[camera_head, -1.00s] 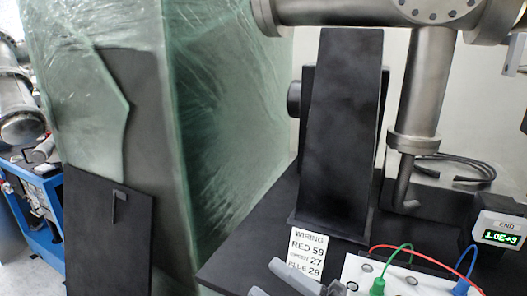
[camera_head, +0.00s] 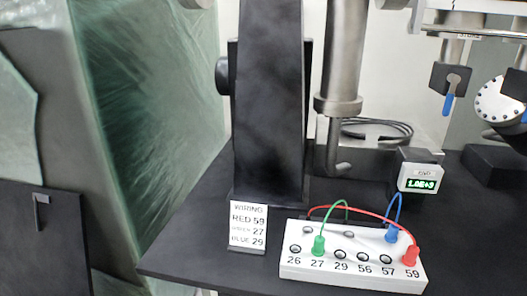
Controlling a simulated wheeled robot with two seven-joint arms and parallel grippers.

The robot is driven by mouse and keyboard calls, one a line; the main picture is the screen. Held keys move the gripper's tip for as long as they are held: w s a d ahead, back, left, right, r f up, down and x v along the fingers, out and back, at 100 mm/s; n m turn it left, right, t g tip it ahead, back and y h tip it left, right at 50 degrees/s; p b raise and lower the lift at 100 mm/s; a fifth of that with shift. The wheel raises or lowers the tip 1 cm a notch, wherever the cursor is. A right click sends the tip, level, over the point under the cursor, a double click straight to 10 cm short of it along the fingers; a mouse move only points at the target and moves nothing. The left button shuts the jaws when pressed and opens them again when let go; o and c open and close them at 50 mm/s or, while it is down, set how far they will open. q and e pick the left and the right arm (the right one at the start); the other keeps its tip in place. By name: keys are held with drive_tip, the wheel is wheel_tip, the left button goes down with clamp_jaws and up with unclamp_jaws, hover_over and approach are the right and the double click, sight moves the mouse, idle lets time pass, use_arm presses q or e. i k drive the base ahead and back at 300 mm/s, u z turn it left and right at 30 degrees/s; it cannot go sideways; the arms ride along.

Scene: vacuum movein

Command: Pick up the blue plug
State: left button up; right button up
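The blue plug (camera_head: 391,234) stands upright in the back row of the white socket board (camera_head: 350,277), at its right end. A blue wire loops up from it and back behind the board. The green plug (camera_head: 319,245) is in front socket 27, and the red plug (camera_head: 411,255) is in front socket 59. Front sockets 26, 29, 56 and 57 look empty. A wiring card (camera_head: 248,227) left of the board reads red 59, green 27, blue 29. Neither of my grippers is in view.
A small meter (camera_head: 421,178) with a green display stands behind the board at right. A tall black panel (camera_head: 275,100) and a metal pipe (camera_head: 345,60) rise behind. The black tabletop (camera_head: 470,235) is clear right of the board. Plastic-wrapped equipment (camera_head: 140,120) fills the left.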

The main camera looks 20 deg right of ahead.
sight(391, 237)
drive_tip(key=z, duration=1.7)
drive_tip(key=i, duration=0.25)
drive_tip(key=u, duration=0.15)
